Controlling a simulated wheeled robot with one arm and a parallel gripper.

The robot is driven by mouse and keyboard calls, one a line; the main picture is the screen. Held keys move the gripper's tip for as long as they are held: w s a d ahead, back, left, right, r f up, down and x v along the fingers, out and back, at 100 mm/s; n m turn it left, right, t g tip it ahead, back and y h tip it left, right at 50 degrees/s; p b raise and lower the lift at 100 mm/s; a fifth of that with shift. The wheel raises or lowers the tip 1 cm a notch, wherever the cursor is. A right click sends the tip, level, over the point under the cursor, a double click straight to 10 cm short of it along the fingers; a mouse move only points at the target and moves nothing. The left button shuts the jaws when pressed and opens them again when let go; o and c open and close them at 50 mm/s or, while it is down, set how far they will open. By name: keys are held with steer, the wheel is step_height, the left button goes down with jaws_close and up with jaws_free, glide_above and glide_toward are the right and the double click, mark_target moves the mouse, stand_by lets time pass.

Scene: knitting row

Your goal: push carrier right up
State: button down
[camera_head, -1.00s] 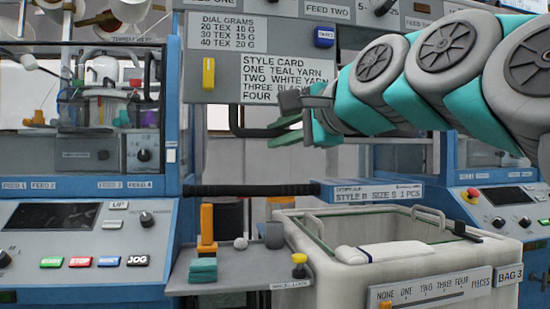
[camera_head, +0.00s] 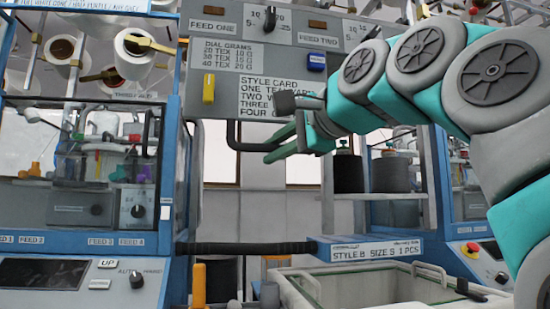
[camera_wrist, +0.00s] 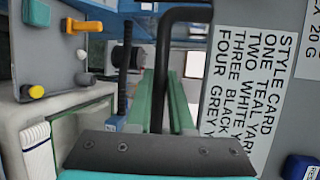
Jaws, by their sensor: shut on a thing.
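A grey panel (camera_head: 225,80) with a style card, a dial table and FEED ONE and FEED TWO labels hangs in the middle of the head view; I take it to be the carrier. A bent black handle (camera_head: 232,138) comes out below it. My gripper (camera_head: 278,150) has green fingers and is shut on this handle. In the wrist view the handle (camera_wrist: 163,50) runs down between the fingers of my gripper (camera_wrist: 160,85). The panel (camera_wrist: 222,60) stands right of them there. My arm hides part of the panel's right side in the head view.
A black horizontal bar (camera_head: 250,248) crosses below the panel, ending at a blue box (camera_head: 368,250) labelled STYLE B. A pale bin (camera_head: 340,290) stands below. Blue machines stand left (camera_head: 85,225) and right (camera_head: 478,215). Yarn cones (camera_head: 133,50) hang upper left.

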steer(key=shift+s+d+r, duration=0.1)
steer(key=shift+r, duration=0.45)
steer(key=c, duration=0.8)
jaws_free()
steer(key=shift+f, duration=0.2)
steer(key=v, duration=0.7)
steer(key=shift+s+d, duration=0.2)
steer(key=shift+d, duration=0.05)
steer(key=shift+s, duration=0.1)
